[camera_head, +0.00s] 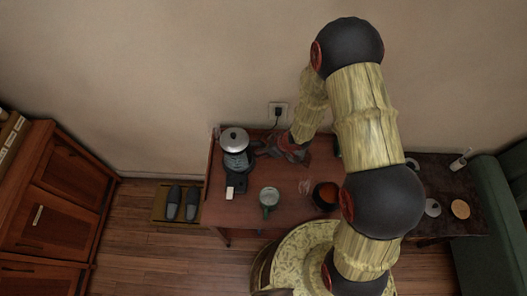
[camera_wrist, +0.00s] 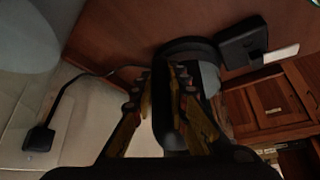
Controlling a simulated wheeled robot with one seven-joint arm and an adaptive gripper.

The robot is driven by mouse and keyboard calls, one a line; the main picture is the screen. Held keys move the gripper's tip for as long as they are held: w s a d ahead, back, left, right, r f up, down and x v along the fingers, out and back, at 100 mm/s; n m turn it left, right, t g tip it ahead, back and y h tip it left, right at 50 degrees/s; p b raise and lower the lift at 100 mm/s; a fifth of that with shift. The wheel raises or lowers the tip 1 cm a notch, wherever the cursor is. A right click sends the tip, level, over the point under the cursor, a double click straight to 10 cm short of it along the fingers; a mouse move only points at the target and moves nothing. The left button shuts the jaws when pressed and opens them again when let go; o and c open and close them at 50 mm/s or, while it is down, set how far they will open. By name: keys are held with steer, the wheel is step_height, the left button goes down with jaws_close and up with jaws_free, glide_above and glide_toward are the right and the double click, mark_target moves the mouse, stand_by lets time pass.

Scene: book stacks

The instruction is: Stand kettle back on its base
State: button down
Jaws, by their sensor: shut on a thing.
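The kettle (camera_head: 235,137) has a silvery top with a dark knob. It looks roughly upright at the left back of the wooden table. Its black base (camera_head: 239,162) shows just in front of and below it; the base's round dark plate (camera_wrist: 186,47) shows in the wrist view. My gripper (camera_head: 264,152) reaches in from the right. In the wrist view its fingers (camera_wrist: 172,95) close around the kettle's dark upright handle (camera_wrist: 170,118). Handle and fingers hide most of the kettle there. I cannot tell whether the kettle touches the base.
A dark box (camera_wrist: 243,43) and a white piece (camera_head: 229,193) lie by the base. A grey-green mug (camera_head: 269,197) and a dark pot with orange inside (camera_head: 326,194) stand on the table (camera_head: 295,210). A plugged cord (camera_head: 278,112) is on the wall behind.

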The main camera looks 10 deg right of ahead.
steer(key=c, duration=1.7)
jaws_free()
steer(key=shift+c, duration=0.2)
steer(key=shift+r, duration=0.1)
